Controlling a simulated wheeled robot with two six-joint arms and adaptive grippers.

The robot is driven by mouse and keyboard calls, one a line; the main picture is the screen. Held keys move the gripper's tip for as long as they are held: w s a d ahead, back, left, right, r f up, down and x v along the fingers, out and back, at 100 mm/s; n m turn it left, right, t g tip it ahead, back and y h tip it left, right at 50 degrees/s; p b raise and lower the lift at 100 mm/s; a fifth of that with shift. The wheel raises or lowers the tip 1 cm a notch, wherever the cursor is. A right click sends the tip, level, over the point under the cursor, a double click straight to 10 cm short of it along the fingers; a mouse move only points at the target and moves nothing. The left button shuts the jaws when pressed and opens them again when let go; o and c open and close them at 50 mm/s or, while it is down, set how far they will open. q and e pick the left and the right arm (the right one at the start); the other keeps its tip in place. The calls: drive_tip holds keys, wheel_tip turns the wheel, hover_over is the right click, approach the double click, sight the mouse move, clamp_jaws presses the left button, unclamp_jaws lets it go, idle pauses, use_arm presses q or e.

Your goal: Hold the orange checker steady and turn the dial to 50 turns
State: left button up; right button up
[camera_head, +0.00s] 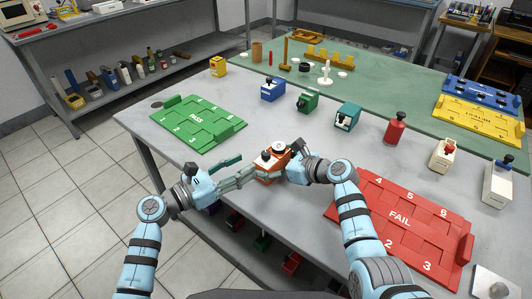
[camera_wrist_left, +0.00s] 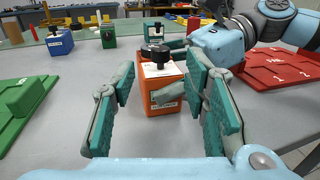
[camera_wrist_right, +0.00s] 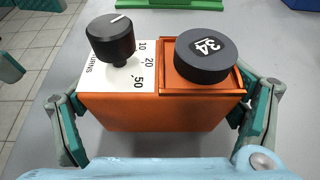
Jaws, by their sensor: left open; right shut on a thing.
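The orange checker (camera_head: 268,163) stands on the grey table, near its front edge. In the right wrist view the checker (camera_wrist_right: 150,112) has a black dial knob (camera_wrist_right: 111,40) beside a white scale marked 10, 20 and 50. A dark round disc (camera_wrist_right: 208,55) marked 34 sits in its square recess. I cannot tell exactly which number the knob's white line faces. My right gripper (camera_head: 291,160) is shut on the checker, with fingers at both ends of it. My left gripper (camera_head: 246,168) is open, its fingers spread in front of the checker (camera_wrist_left: 160,97) and dial (camera_wrist_left: 155,52).
A green PASS tray (camera_head: 182,139) lies to the left and a red FAIL tray (camera_head: 440,235) to the right. Blue (camera_head: 272,90), green (camera_head: 308,102) and teal (camera_head: 347,117) boxes stand behind. Table around the checker is clear.

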sight(266, 153)
use_arm(q)
drive_tip(key=x, duration=0.8)
drive_tip(key=shift+w+d, duration=0.2)
drive_tip(key=shift+d, duration=0.1)
clamp_jaws()
